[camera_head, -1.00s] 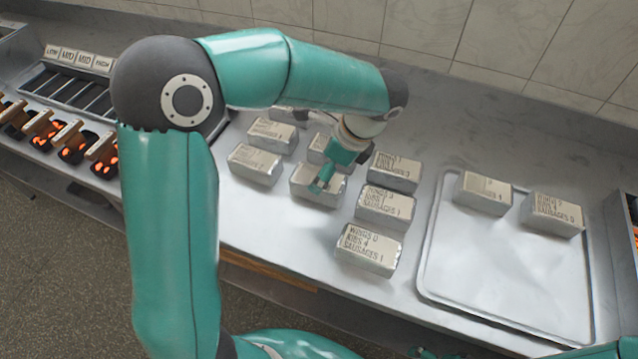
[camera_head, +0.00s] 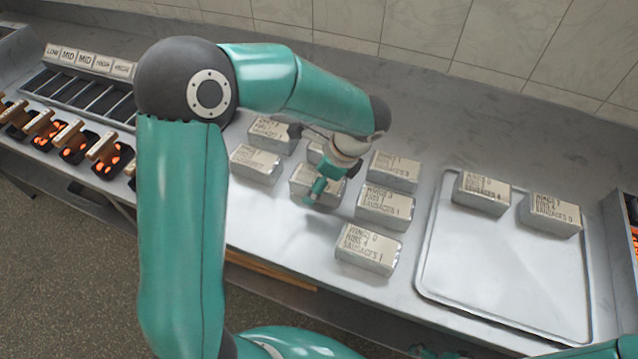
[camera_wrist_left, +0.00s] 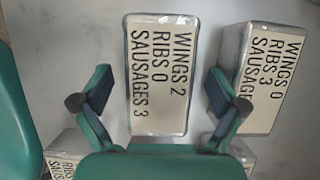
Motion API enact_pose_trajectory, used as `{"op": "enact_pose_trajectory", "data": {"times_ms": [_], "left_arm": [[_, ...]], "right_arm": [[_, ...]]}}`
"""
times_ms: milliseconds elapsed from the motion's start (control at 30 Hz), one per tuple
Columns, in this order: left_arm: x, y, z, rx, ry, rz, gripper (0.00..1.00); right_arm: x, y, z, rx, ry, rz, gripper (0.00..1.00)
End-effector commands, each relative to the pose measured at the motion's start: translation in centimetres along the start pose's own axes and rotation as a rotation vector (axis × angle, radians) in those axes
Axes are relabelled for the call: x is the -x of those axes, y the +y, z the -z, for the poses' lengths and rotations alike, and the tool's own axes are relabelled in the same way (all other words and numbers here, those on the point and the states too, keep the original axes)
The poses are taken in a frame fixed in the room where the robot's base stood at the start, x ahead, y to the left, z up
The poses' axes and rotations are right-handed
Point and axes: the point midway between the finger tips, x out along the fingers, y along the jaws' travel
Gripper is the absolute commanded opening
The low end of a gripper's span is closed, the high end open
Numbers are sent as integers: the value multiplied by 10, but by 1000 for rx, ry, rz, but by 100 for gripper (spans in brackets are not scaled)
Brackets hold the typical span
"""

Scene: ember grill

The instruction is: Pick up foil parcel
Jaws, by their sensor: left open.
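Several foil parcels with printed labels stand on the steel counter. In the left wrist view, a foil parcel (camera_wrist_left: 157,75) reading "WINGS 2, RIBS 0, SAUSAGES 3" lies between the spread fingers of my left gripper (camera_wrist_left: 158,92), with a gap on each side. In the head view my left gripper (camera_head: 318,187) is over a parcel (camera_head: 306,181) in the middle of the group and partly covers it. My left gripper is open and empty. My right gripper does not show.
A neighbouring parcel (camera_wrist_left: 262,80) stands close beside the right finger in the wrist view. In the head view, a tray (camera_head: 490,300) at right holds two parcels (camera_head: 482,193). Label-fronted slots (camera_head: 75,92) and glowing grill pieces (camera_head: 110,160) are at left.

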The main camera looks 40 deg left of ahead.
Motion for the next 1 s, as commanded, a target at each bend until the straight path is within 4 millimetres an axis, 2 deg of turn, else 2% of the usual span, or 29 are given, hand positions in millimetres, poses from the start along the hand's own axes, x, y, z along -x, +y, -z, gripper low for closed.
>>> {"op": "enact_pose_trajectory", "data": {"times_ms": [500, 900, 967, 1000], "left_arm": [[-3, 0, 2, -1, 0, 0, 95], [-3, 0, 2, -2, 0, 0, 29], [-3, 0, 2, -2, 0, 0, 19], [-2, 0, 2, -1, 0, 1, 19]], "right_arm": [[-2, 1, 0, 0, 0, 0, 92], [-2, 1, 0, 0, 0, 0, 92], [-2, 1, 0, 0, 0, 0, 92], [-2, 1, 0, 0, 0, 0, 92]]}}
